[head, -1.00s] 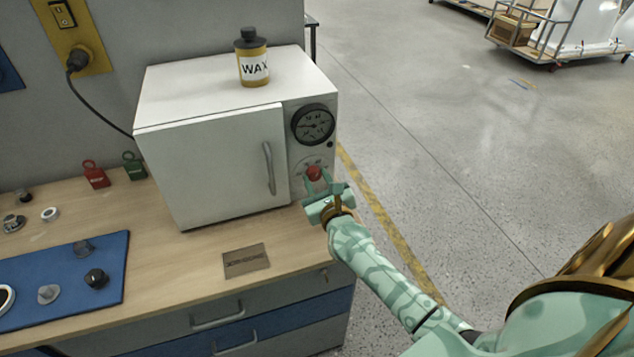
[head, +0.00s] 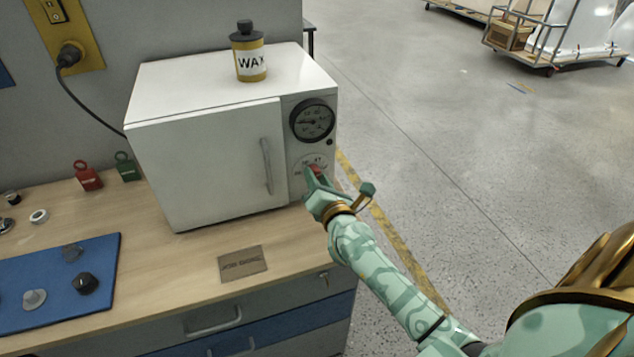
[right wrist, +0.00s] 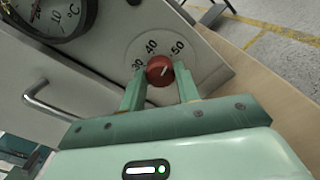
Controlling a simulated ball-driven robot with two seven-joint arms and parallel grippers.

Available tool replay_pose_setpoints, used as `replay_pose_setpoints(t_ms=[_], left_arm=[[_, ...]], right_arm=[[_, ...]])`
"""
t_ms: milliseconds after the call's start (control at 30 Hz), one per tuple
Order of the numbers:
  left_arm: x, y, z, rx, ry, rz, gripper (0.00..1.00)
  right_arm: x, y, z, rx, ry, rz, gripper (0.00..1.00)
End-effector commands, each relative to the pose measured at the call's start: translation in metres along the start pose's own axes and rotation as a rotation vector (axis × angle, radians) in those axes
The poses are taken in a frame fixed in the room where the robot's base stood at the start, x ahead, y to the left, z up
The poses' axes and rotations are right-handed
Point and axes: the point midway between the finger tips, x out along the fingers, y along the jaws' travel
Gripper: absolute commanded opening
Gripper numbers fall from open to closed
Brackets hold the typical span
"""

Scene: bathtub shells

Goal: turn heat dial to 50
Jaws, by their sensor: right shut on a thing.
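The red heat dial (head: 315,169) is on the front panel of the white oven (head: 205,160), below its round gauge. In the right wrist view the dial (right wrist: 160,69) sits under printed marks 30, 40 and 50. Its pale pointer line slants up and right, towards the 50 side; its exact reading is hard to tell. My right gripper (head: 314,180) is shut on the dial, with one finger on each side, as the right wrist view also shows (right wrist: 160,82). The gripper hides part of the dial in the head view. My left gripper is not in view.
A wax bottle (head: 249,52) stands on top of the oven. The oven door handle (head: 267,166) is left of the dial. A blue mat (head: 55,300) with loose knobs lies at left on the bench. The floor right of the bench is clear.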

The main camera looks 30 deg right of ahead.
Motion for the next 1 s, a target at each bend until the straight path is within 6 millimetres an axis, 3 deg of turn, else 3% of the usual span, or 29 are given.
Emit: replay_pose_setpoints(t_ms=[400,1000], left_arm=[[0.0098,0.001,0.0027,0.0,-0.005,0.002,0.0],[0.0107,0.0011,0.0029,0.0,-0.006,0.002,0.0]], right_arm=[[-0.0008,-0.0021,-0.0029,0.208,0.004,-0.004,0.09],[-0.0009,-0.0016,-0.0026,0.244,0.004,-0.004,0.09]])
